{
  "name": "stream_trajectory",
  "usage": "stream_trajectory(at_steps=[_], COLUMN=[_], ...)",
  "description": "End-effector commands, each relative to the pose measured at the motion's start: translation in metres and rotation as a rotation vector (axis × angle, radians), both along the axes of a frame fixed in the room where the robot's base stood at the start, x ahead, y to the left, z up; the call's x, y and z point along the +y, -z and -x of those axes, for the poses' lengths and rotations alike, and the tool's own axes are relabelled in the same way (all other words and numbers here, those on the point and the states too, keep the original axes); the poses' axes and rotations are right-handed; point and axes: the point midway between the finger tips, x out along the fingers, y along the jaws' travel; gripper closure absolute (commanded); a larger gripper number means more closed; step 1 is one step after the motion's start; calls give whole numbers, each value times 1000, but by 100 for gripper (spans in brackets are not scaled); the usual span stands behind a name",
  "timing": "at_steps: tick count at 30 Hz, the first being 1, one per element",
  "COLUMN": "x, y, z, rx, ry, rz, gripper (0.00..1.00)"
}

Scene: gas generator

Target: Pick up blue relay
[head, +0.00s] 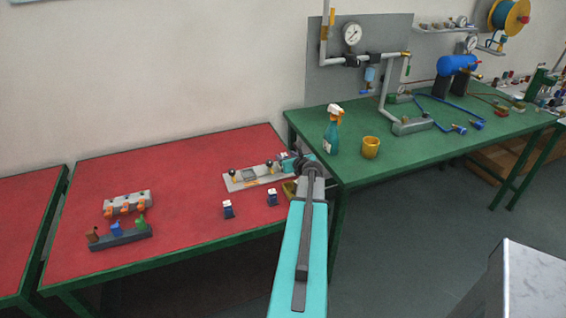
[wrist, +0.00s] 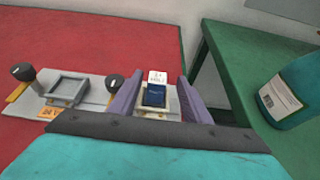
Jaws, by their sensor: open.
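A dark blue relay (wrist: 154,95) sits in a pale socket at the right end of a grey panel (wrist: 98,92) in the wrist view. My gripper (wrist: 156,90) is open, with its two purple fingers on either side of this relay; whether they touch it is unclear. In the head view my gripper (head: 291,166) is over the right end of the panel (head: 243,181) and hides most of that end. Two more small dark blue blocks with pale tops, one on the left (head: 228,210) and one on the right (head: 272,198), stand on the red table in front of the panel.
The panel bears black knobs (wrist: 113,82) and an empty grey frame (wrist: 68,88). Racks with coloured parts (head: 120,236) stand at the left of the red table (head: 180,185). A spray bottle (head: 332,132) and yellow mug (head: 370,148) stand on the green table to the right.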

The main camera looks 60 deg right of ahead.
Motion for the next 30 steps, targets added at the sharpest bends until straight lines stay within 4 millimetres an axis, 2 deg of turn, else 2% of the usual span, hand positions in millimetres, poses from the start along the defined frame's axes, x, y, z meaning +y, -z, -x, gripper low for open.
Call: stream_trajectory(at_steps=[17,30], x=[-5,-20], y=[3,14], z=[-5,-33], rx=[0,0], ry=[1,1], rz=[0,0], gripper=[56,56])
